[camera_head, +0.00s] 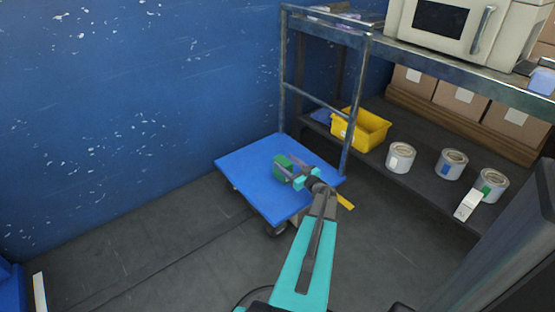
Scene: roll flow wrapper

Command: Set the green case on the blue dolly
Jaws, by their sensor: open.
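The blue dolly (255,160) stands on the floor by the blue wall, its flat deck facing up and a dark wheel showing below the near corner. The small green case (282,168) shows over the middle of the deck and looks to be resting on it.
A microwave (455,25) stands on top. Floor left of the dolly is clear.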

